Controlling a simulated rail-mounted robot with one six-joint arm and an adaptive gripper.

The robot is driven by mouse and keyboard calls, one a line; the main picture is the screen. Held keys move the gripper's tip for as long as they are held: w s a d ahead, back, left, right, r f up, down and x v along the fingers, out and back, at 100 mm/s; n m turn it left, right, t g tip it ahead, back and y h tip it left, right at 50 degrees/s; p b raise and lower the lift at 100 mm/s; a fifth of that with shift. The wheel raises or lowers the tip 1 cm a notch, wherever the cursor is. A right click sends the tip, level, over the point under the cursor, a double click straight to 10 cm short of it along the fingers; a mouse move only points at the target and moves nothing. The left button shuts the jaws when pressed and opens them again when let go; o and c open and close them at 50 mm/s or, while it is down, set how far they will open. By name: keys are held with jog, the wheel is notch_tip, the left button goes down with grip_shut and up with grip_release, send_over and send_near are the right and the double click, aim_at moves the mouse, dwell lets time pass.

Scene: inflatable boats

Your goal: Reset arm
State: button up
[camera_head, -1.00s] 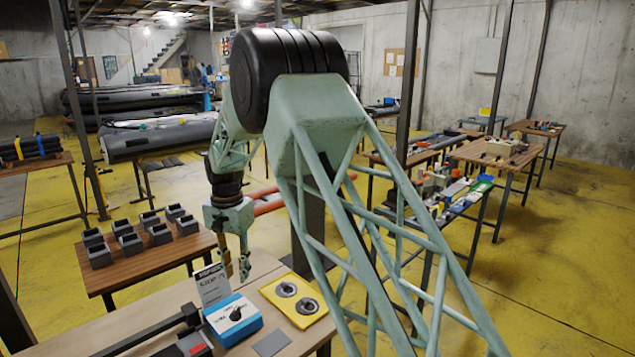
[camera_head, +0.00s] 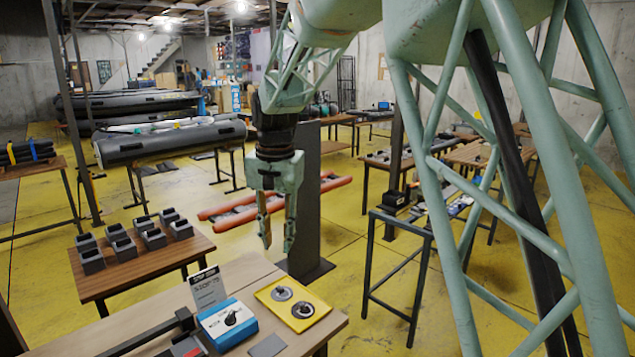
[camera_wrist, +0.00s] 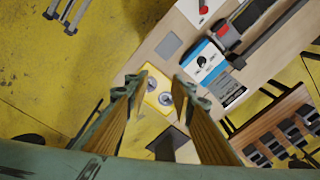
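My gripper (camera_head: 276,226) hangs from the arm, pointing down, above and behind the light wooden workbench (camera_head: 150,322). Its two fingers are apart with nothing between them. In the wrist view my gripper (camera_wrist: 152,92) also shows open. Below it lies a yellow tray (camera_head: 266,298) with two round grey parts, also seen between the fingers in the wrist view (camera_wrist: 150,84). The gripper does not touch the tray or the bench.
A blue box (camera_head: 226,322) and a printed sign (camera_head: 208,288) stand on the bench. A brown table (camera_head: 130,268) with several grey bins is at left. An orange-red frame (camera_head: 232,212) lies on the floor behind. A dark post (camera_head: 306,190) stands close to the gripper.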

jog(key=s+d+r+n+t+b, duration=0.1)
jog(key=s+d+r, duration=0.6)
jog(key=s+d, duration=0.35)
jog(key=s+d+r, duration=0.6)
jog(key=s+d, duration=0.4)
jog(key=s, duration=0.1)
jog(key=s+d+f, duration=0.1)
jog(key=s+d, duration=0.2)
jog(key=s, duration=0.5)
jog(key=s+d+f+n+t, duration=0.1)
jog(key=s+d, duration=0.3)
jog(key=s, duration=0.5)
jog(key=s+d+f+t+b, duration=0.1)
jog(key=s+d, duration=0.3)
jog(key=s, duration=0.5)
jog(key=shift+s+f, duration=0.2)
jog(key=shift+f, duration=0.4)
jog(key=shift+c, duration=0.7)
